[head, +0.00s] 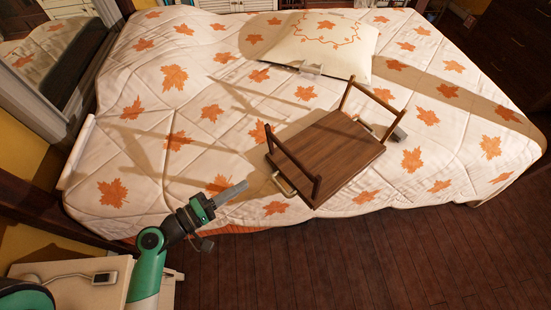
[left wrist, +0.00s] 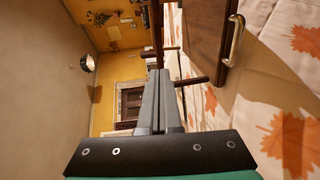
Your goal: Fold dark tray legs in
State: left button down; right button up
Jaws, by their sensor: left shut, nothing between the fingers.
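The dark wooden tray (head: 330,152) lies upside down on the bed, its flat underside facing up. Its left leg frame (head: 291,158) and right leg frame (head: 372,98) both stand up from it. A metal handle (head: 284,186) shows at its left edge. My left gripper (head: 236,190) is shut and empty, left of the tray and apart from it. In the left wrist view, my left gripper's closed fingers (left wrist: 158,100) point past a dark leg bar (left wrist: 191,80). The tray (left wrist: 205,38) and handle (left wrist: 235,40) show at upper right. My right gripper is not in view.
The bed's leaf-patterned quilt (head: 175,140) is clear left of the tray. A pillow (head: 325,43) lies behind it. Small grey items (head: 398,134) lie near the tray's right side and near the pillow. A bedside table (head: 75,290) with a phone stands at lower left.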

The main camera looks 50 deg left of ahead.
pick_arm(q)
jog(key=w+f+b, duration=0.1)
jog(key=w, duration=1.3)
